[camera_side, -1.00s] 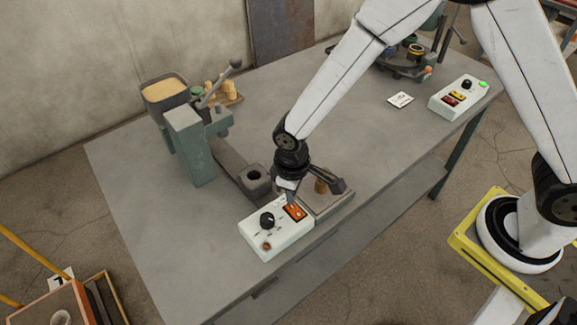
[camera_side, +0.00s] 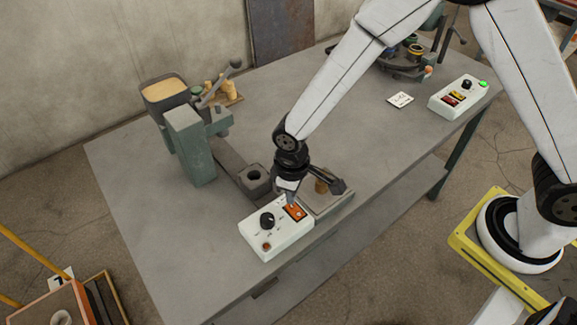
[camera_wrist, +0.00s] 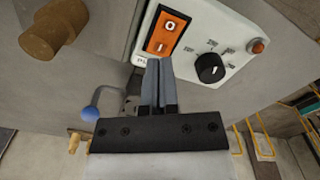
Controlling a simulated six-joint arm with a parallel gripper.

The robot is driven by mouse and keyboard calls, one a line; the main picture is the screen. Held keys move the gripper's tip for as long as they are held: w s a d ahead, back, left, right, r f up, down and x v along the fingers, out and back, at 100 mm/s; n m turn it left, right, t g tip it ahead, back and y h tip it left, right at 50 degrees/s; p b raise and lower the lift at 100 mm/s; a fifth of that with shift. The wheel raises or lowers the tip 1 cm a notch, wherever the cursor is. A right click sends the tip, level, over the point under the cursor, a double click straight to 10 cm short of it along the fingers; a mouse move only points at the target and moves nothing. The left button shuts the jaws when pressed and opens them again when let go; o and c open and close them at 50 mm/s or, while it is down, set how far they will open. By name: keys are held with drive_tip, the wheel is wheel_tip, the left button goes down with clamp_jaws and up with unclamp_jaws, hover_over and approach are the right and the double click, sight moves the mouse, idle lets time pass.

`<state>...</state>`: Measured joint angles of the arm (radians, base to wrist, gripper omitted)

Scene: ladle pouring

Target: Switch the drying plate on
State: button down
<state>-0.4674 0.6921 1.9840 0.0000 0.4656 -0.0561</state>
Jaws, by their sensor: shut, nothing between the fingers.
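The white control box (camera_side: 277,228) stands at the bench's front edge. It carries an orange rocker switch (camera_side: 295,211), a black knob (camera_side: 267,221) and a small red-orange lamp (camera_side: 266,246) that looks dull. My gripper (camera_side: 291,201) is shut and empty, pointing down at the switch. In the wrist view its fingertips (camera_wrist: 158,62) lie just below the switch (camera_wrist: 167,32), near its "I" end; I cannot tell whether they touch. The flat grey plate (camera_side: 334,203) beside the box bears a tan cylinder (camera_side: 321,187), larger in the wrist view (camera_wrist: 52,28).
A green machine (camera_side: 190,145) with a sand-filled hopper (camera_side: 164,90) stands at left. A grey block with a hole (camera_side: 255,180) is behind the box. Another control box (camera_side: 459,97) with a green lamp is at far right. The middle of the bench is clear.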

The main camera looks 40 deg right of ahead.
sight(292, 206)
drive_tip(key=shift+f, duration=1.15)
idle(1.0)
drive_tip(key=shift+r, duration=3.5)
drive_tip(key=shift+d+r, duration=0.2)
drive_tip(key=shift+d, duration=0.05)
drive_tip(key=s+d+r+m+t, duration=0.1)
drive_tip(key=s+d+r+m, duration=0.2)
drive_tip(key=d, duration=0.6)
drive_tip(key=s+d+r+m+t, duration=0.1)
drive_tip(key=s+d+r+m, duration=0.2)
drive_tip(key=s+d, duration=0.2)
drive_tip(key=d, duration=0.3)
drive_tip(key=shift+d+r+t, duration=0.3)
drive_tip(key=shift+d+r, duration=0.05)
drive_tip(key=shift+d, duration=0.05)
